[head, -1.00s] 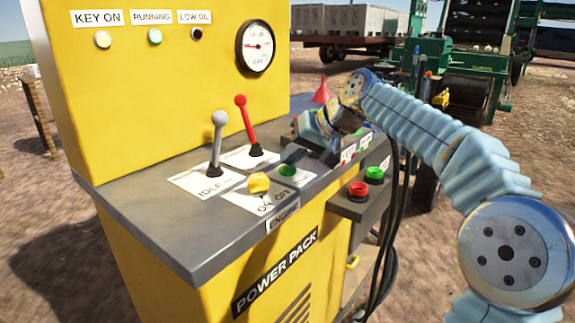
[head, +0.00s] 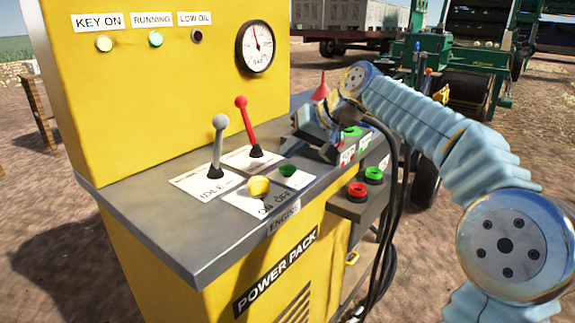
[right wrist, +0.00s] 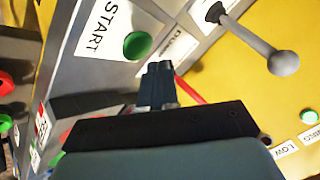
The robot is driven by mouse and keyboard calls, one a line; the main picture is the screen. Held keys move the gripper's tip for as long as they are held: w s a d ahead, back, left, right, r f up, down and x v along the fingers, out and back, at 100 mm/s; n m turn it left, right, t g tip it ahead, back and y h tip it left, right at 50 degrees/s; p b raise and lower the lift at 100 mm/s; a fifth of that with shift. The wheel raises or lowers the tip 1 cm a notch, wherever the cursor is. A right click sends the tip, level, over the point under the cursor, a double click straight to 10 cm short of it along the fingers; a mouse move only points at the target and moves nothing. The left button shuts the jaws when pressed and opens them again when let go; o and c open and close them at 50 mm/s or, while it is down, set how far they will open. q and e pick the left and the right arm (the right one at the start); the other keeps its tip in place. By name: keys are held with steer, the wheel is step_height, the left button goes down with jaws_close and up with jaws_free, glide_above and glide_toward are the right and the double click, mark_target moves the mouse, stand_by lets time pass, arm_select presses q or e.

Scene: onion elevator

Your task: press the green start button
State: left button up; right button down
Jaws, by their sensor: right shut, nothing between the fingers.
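The green start button (head: 288,171) is a round button on the grey top of the yellow power pack, right of the yellow on/off knob (head: 259,187). In the right wrist view the green button (right wrist: 138,45) sits on a white label reading START. My right gripper (head: 292,143) is above and behind the button in the head view, apart from it, leaving it uncovered. The right wrist view shows the closed, empty fingertips (right wrist: 158,68) together, just below the button in the picture. My left gripper is not in view.
A grey lever (head: 217,145) and a red lever (head: 247,125) stand left of the button. A red button (head: 357,190) and another green button (head: 373,175) sit on a lower side box. A pressure gauge (head: 255,47) and indicator lamps are on the upright yellow panel.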

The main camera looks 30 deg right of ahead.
mark_target(292, 167)
step_height(292, 167, up, 3)
steer(key=shift+f+p, duration=0.1)
steer(key=shift+p, duration=1.05)
steer(key=shift+r+p, duration=0.45)
steer(key=shift+r, duration=0.6)
